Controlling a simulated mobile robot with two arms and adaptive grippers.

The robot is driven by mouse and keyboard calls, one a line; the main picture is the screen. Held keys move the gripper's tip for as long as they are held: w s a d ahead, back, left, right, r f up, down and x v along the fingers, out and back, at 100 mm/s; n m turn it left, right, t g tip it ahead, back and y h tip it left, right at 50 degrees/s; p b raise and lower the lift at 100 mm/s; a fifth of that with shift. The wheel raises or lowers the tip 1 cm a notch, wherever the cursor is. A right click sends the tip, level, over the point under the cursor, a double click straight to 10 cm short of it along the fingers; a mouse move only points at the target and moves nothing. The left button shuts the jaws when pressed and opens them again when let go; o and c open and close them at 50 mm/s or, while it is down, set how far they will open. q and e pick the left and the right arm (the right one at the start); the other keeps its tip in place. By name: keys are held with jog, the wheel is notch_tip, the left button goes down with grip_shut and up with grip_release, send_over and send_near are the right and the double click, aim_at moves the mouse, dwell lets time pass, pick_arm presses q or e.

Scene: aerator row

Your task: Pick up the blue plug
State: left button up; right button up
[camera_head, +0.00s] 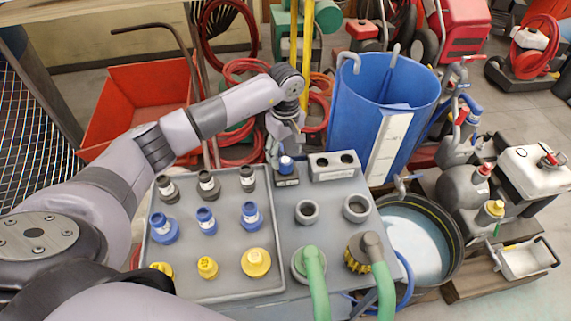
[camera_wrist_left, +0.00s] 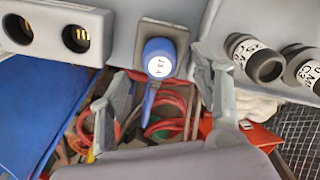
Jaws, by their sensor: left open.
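A blue plug (camera_head: 286,164) with a white label on its end sits in a small grey block (camera_head: 287,180) at the back of the grey bench. In the left wrist view the blue plug (camera_wrist_left: 160,60) stands out from its block, between the lines of the two fingers. My left gripper (camera_head: 285,146) is open and empty just above and behind the plug; its fingers (camera_wrist_left: 162,98) are spread to either side, apart from it. More blue plugs (camera_head: 206,219) stand in the middle row of the tray (camera_head: 236,286). My right gripper is not in view.
Black-and-white plugs (camera_head: 208,184) and yellow plugs (camera_head: 208,268) share the tray. A two-hole socket box (camera_head: 334,174) stands right of the block. Two grey rings (camera_head: 306,212) and green-hosed connectors (camera_head: 310,264) are at right. A blue bin (camera_head: 400,78) stands behind.

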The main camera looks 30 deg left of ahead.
aim_at(285, 160)
pick_arm(q)
notch_tip(285, 160, down, 4)
jog(key=shift+f+p, duration=0.2)
jog(key=shift+p, duration=0.25)
jog(key=shift+c, duration=0.3)
jog(key=c, duration=1.2)
